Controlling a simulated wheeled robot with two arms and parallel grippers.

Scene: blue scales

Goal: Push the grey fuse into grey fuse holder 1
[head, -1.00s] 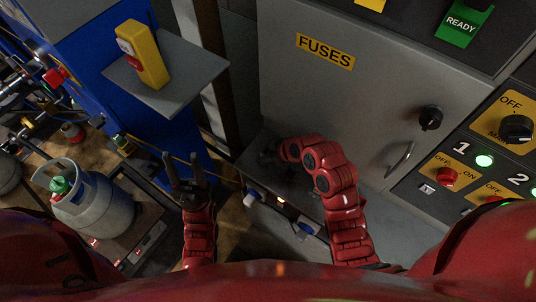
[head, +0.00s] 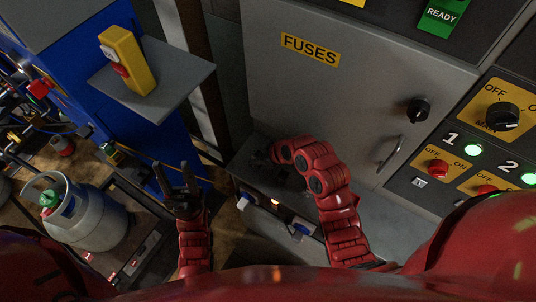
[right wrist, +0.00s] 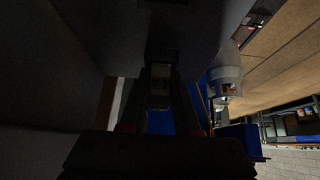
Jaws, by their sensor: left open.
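My right gripper (head: 260,158) is dark and hard to make out in the head view. It is at the end of my bent red right arm, over the dark shelf in front of the fuse cabinet. In the right wrist view its dark fingers flank a small dull grey piece (right wrist: 160,86), which may be the grey fuse. Whether they grip it is too dark to tell. Fuse holder 1 cannot be made out for certain. My left gripper (head: 173,168) is open and empty, pointing up, left of the shelf and apart from it.
The grey cabinet (head: 330,110) with the FUSES label stands behind the right arm. A switch panel (head: 450,165) is at the right. A yellow box (head: 127,62) sits on a grey plate at the upper left. A gas bottle (head: 85,220) stands at the lower left.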

